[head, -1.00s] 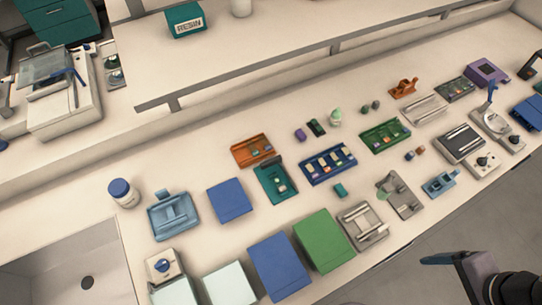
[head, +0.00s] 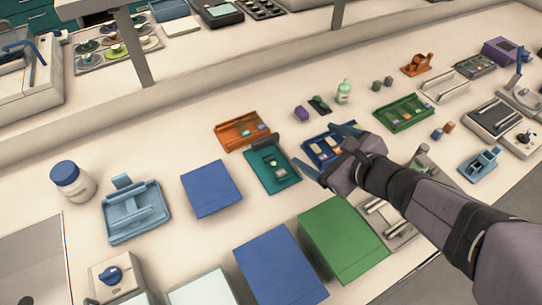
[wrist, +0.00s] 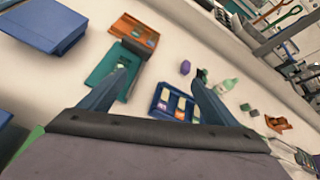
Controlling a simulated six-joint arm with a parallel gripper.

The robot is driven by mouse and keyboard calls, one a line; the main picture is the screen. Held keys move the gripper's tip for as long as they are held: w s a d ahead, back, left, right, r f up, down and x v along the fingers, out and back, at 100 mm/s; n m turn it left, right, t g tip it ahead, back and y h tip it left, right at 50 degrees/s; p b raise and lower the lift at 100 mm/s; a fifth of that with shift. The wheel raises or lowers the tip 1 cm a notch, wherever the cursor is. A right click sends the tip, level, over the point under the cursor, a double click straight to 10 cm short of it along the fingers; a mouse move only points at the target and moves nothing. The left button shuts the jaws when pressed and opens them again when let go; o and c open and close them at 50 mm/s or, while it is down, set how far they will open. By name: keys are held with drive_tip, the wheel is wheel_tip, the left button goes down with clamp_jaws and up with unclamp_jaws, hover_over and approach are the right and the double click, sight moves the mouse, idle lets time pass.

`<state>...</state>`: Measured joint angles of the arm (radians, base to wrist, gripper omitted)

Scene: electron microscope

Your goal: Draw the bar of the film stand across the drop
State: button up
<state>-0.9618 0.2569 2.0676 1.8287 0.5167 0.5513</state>
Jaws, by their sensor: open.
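I cannot tell for sure which fixture is the film stand. A pale blue fixture (head: 135,212) with a raised crosspiece stands at the left of the bench in the head view. A grey fixture (head: 422,160) at the right is largely hidden behind my arm. No drop can be made out. My gripper (head: 314,143) is open and empty, above the bench by the blue slotted tray (head: 312,153). In the wrist view my gripper (wrist: 158,72) has its fingers spread, with the teal tray (wrist: 105,72) behind the left one and the blue tray (wrist: 176,103) between them.
An orange tray (head: 240,130) sits behind the teal one. A flat blue box (head: 211,188), a larger blue box (head: 280,265) and a green box (head: 343,238) stand in front. A green-capped bottle (head: 343,93) stands behind.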

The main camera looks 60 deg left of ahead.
sight(266, 139)
drive_tip(key=s+a+f+m+b, duration=0.1)
drive_tip(key=a, duration=0.1)
drive_tip(key=s+a+f+m+y+b, duration=0.1)
drive_tip(key=s+a+f+b, duration=0.1)
drive_tip(key=s+a+f+m+b, duration=0.1)
drive_tip(key=s+a+f+b, duration=0.1)
drive_tip(key=a, duration=0.1)
drive_tip(key=shift+s+m, duration=0.25)
drive_tip(key=shift+m, duration=0.15)
drive_tip(key=shift+s+a+f+m+y+b, duration=0.1)
drive_tip(key=shift+s+a+m+y+b, duration=0.25)
drive_tip(key=shift+s+a, duration=0.1)
drive_tip(key=shift+p+x, duration=0.4)
drive_tip(key=shift+x, duration=3.25)
